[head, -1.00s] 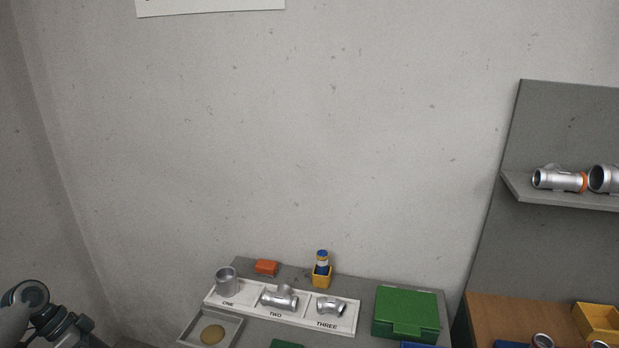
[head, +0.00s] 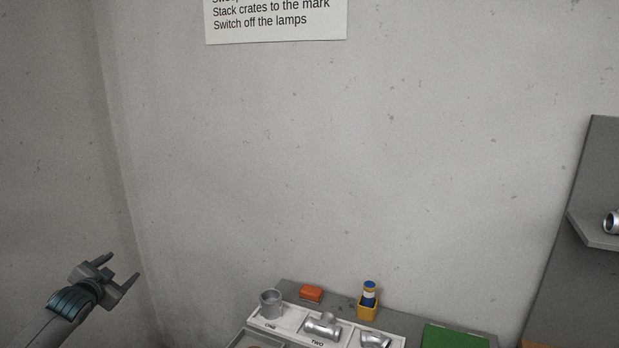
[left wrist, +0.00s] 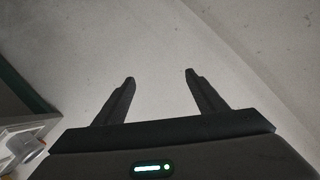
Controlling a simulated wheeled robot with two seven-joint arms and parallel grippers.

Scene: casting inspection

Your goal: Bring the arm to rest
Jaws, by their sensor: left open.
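My left gripper (head: 121,267) is at the lower left of the head view, raised in front of the bare wall and to the left of the table. Its two fingers are apart with nothing between them. The left wrist view also shows the open, empty fingers (left wrist: 158,80) against a plain grey surface. My right gripper is in neither view.
The grey table (head: 440,322) carries a white labelled tray (head: 290,328) with metal castings, an orange block (head: 312,292), a yellow holder (head: 367,309) with a blue-capped bottle, and a green box (head: 455,338). A shelf (head: 597,238) is at right. Space around the left gripper looks clear.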

